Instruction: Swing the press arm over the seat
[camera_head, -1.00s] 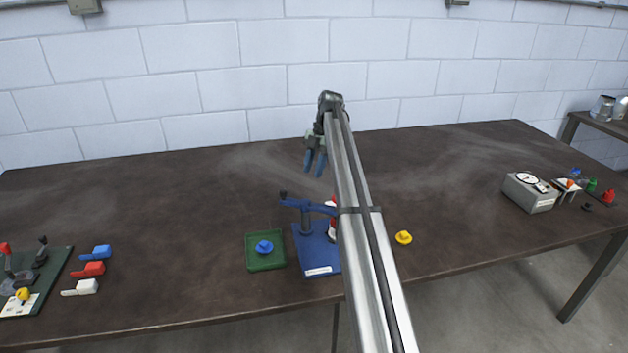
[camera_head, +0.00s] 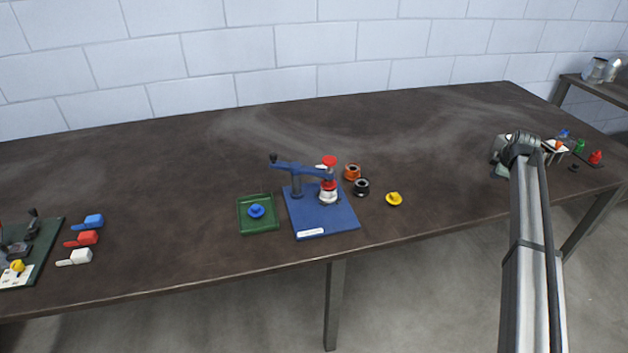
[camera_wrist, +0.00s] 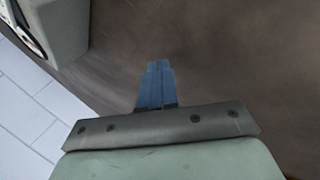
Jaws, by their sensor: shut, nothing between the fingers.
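The press stands on a blue base plate (camera_head: 322,219) near the table's front middle. Its blue press arm (camera_head: 302,170) sits on a blue post, with a black knob at the left end and a red-topped plunger (camera_head: 329,167) at the right end. The plunger end appears above the whitish seat (camera_head: 328,196); the exact alignment cannot be told. My gripper (camera_wrist: 159,66) is shut and empty, with blue fingers pressed together in the wrist view. In the head view it is far right of the press, its fingers hidden by my arm.
A green tray (camera_head: 258,227) with a blue part (camera_head: 256,211) lies left of the press. Orange (camera_head: 352,172) and black (camera_head: 361,187) rings and a yellow part (camera_head: 394,199) lie right of it. A grey box (camera_wrist: 52,30) is close to my gripper.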

